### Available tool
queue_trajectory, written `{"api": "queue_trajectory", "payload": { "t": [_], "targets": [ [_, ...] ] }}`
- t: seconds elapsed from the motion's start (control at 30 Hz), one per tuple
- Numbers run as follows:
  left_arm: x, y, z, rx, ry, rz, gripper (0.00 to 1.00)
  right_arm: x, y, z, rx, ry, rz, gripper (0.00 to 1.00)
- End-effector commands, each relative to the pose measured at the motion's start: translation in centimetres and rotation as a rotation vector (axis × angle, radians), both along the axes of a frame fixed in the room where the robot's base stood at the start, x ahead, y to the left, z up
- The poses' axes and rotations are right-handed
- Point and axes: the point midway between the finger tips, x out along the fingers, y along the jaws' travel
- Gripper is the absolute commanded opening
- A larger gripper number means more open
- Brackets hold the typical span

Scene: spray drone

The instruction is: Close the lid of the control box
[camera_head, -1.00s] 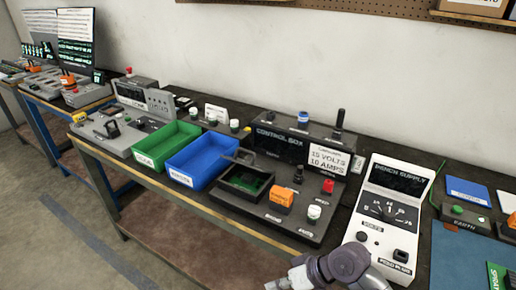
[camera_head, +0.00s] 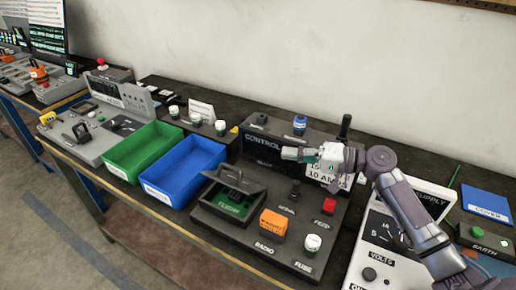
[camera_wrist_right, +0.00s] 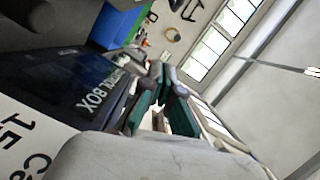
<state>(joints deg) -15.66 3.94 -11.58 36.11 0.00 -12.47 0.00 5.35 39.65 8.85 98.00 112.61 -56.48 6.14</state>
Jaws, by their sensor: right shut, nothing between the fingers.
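The control box (camera_head: 345,205) is a dark grey unit with an upright back panel lettered CONTROL (camera_head: 262,138) and a flat base with knobs. At the left of its base is a compartment with a green board (camera_head: 232,207) inside. Its dark lid (camera_head: 250,181) is raised at a slant, with the board visible below it. My right gripper (camera_head: 284,154) is shut and empty, in front of the back panel and up and right of the lid, apart from it. Its green-padded fingers show beside the CONTROL BOX lettering in the right wrist view (camera_wrist_right: 160,105). My left gripper is not in view.
A blue bin (camera_head: 190,168) and a green bin (camera_head: 143,150) stand left of the box. An orange block (camera_head: 272,223) and several knobs stand on its base. A white bench supply (camera_head: 385,240) is at the right, under my right arm.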

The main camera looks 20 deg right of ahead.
Motion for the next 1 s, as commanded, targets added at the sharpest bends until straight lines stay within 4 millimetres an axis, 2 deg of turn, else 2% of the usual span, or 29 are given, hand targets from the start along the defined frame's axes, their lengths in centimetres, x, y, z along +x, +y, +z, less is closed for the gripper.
{"api": "queue_trajectory", "payload": {
  "t": [0.1,0.3,0.4,0.57,0.6,0.77,1.0],
  "targets": [
    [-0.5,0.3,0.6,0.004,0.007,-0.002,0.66,0.7,0.9,0.1,0.003,0.001,0.001,0.0],
    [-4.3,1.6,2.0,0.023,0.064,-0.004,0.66,3.1,4.0,0.2,0.002,-0.001,0.003,0.0],
    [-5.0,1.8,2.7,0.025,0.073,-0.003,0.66,4.5,5.7,0.0,0.003,-0.001,0.002,0.0],
    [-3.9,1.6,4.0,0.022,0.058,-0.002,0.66,6.2,8.2,-0.5,0.0,0.002,0.004,0.0],
    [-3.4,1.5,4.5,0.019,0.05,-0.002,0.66,5.4,8.7,-0.8,-0.001,0.005,0.004,0.0],
    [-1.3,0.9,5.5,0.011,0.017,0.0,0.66,4.2,10.1,-1.5,-0.001,0.003,0.002,0.0],
    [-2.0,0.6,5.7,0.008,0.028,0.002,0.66,3.7,10.8,-2.0,-0.001,0.001,0.001,0.0]
  ]
}}
